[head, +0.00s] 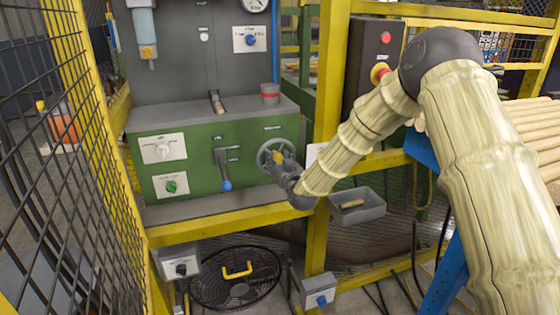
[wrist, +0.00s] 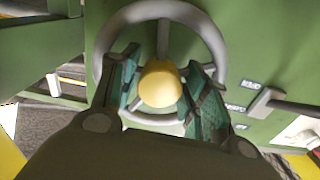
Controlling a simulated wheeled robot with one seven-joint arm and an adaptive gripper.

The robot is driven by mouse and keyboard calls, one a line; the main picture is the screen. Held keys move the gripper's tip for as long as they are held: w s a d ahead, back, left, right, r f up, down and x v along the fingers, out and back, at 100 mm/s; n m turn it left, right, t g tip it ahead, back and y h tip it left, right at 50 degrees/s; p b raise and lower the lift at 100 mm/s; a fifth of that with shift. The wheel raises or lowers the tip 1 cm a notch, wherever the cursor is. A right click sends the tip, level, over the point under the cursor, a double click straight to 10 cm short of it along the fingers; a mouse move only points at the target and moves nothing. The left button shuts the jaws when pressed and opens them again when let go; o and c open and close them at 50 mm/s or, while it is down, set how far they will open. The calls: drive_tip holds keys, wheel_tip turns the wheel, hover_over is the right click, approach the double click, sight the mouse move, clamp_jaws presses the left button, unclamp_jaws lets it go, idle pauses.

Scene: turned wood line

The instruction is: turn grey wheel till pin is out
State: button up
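The grey wheel (head: 262,153) is on the front of the green machine housing, at its right end. In the wrist view its grey rim (wrist: 165,10) arches over the top, with spokes running to a round yellow hub (wrist: 160,83). My gripper (head: 283,163) is at the wheel and covers part of it in the head view. In the wrist view my gripper's teal fingers (wrist: 162,68) stand apart on either side of the yellow hub, inside the rim. Whether they touch hub or spokes is unclear. I cannot make out the pin for certain.
A blue-tipped lever (head: 223,170) hangs left of the wheel. A green knob (head: 171,186) is further left. A grey bin (head: 357,206) sits below right of the wheel. A yellow post (head: 327,80) stands close by my arm. Yellow-framed mesh (head: 75,130) closes the left side.

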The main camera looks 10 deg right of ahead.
drive_tip(key=s+d, duration=0.2)
drive_tip(key=s, duration=0.9)
drive_tip(key=shift+s+d, duration=0.15)
drive_tip(key=shift+s, duration=0.2)
drive_tip(key=s+d+f+g, duration=0.1)
drive_tip(key=s+f+g, duration=0.2)
drive_tip(key=s+f, duration=0.55)
drive_tip(key=s+d+f+g+h, duration=0.15)
drive_tip(key=s+f, duration=0.35)
drive_tip(key=f, duration=0.6)
drive_tip(key=s+f+g, duration=0.4)
drive_tip(key=s+f, duration=0.3)
drive_tip(key=f, duration=0.3)
drive_tip(key=s+d+f+m+g, duration=0.1)
drive_tip(key=s+d+f+g, duration=0.15)
drive_tip(key=s+f, duration=0.75)
drive_tip(key=s+d+f+g+h, duration=0.1)
drive_tip(key=s+g, duration=0.1)
drive_tip(key=s, duration=0.6)
drive_tip(key=s+d+f+m+g, duration=0.1)
drive_tip(key=s+d+g, duration=0.15)
drive_tip(key=s, duration=0.55)
drive_tip(key=s+f+g+h, duration=0.1)
drive_tip(key=s+f+g, duration=0.1)
drive_tip(key=s, duration=0.7)
wheel_tip(320, 180, up, 15)
drive_tip(key=p, duration=1.4)
drive_tip(key=shift+w+d+p, duration=0.15)
drive_tip(key=shift+w+p, duration=0.2)
drive_tip(key=shift+w, duration=0.05)
